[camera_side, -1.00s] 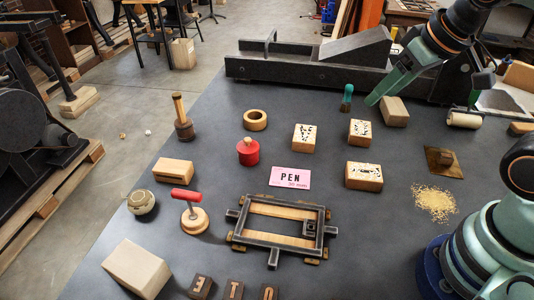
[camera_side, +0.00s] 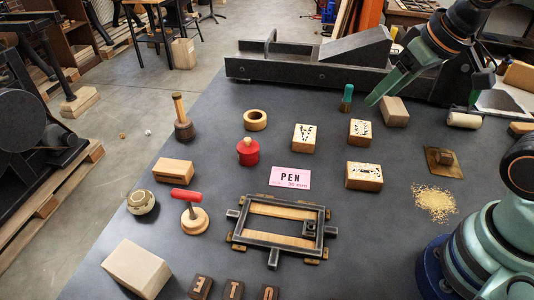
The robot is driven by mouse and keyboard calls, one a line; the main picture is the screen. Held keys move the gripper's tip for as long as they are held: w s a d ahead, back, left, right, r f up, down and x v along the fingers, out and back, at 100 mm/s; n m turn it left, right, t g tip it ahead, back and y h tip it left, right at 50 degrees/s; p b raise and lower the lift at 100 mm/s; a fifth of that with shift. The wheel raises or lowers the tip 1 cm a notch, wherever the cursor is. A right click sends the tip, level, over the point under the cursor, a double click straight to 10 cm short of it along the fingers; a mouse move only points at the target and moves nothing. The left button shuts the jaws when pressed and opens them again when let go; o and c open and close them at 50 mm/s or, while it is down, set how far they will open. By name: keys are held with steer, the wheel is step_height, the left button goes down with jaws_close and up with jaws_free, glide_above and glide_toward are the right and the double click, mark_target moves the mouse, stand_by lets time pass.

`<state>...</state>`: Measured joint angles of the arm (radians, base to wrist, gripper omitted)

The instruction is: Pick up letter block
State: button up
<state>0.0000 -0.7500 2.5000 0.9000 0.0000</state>
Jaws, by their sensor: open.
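Several dark letter blocks stand in a row at the bottom edge, partly cut off by the frame: one with an E (camera_side: 201,287), one with a T (camera_side: 234,290) and one with an O (camera_side: 267,293). A small dark block (camera_side: 310,227) sits inside the right end of a metal frame (camera_side: 262,238) with wooden strips. A pink card (camera_side: 290,177) reading PEN lies behind that frame. My gripper (camera_side: 373,100) is open at the upper right, its pale green finger pointing down and left near a plain wooden block. It is far from the letter blocks and holds nothing visible.
A large pale block (camera_side: 136,268) is at lower left. Sawdust (camera_side: 436,203) lies at right.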

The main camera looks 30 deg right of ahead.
steer(key=o, duration=0.5)
steer(key=shift+o, duration=0.2)
steer(key=shift+f, duration=0.1)
steer(key=n+g, duration=0.5)
steer(key=n, duration=0.4)
glide_above(365, 171)
step_height(365, 171, down, 12)
steer(key=shift+g, duration=0.3)
steer(key=shift+a+f, duration=0.1)
steer(key=shift+f, duration=6.15)
